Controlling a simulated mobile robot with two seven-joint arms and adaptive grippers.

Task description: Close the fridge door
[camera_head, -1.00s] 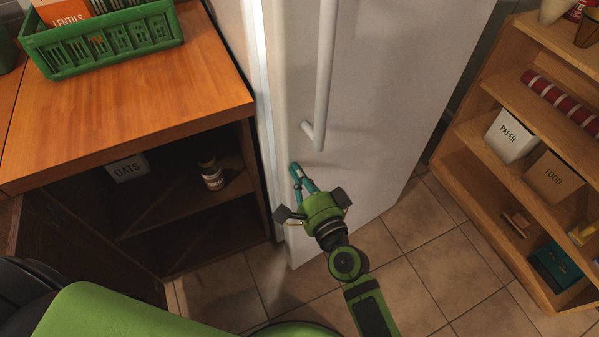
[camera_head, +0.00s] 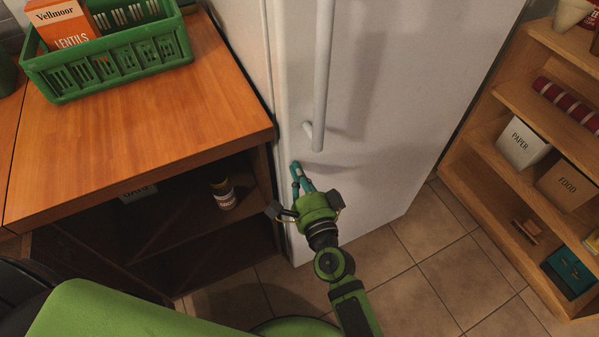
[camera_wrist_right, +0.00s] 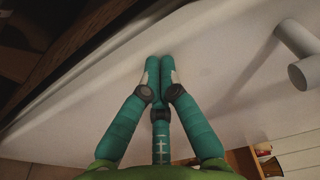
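The white fridge door (camera_head: 385,95) fills the middle of the head view, with its long vertical handle (camera_head: 322,75). Its left edge lies close against the fridge body beside the wooden counter, and I see no clear gap there. My right gripper (camera_head: 297,168) has its teal fingertips at the door face, below the handle's lower end. In the right wrist view the fingers (camera_wrist_right: 159,62) are together with nothing between them, against or very near the white door (camera_wrist_right: 215,75). The handle end (camera_wrist_right: 300,55) is at the right there. My left gripper is not in view.
A wooden counter (camera_head: 150,130) with a green crate (camera_head: 110,65) stands left, above an open cabinet holding a small bottle (camera_head: 223,193). A wooden shelf (camera_head: 480,165) with boxes stands right. Tiled floor (camera_head: 410,270) is free between.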

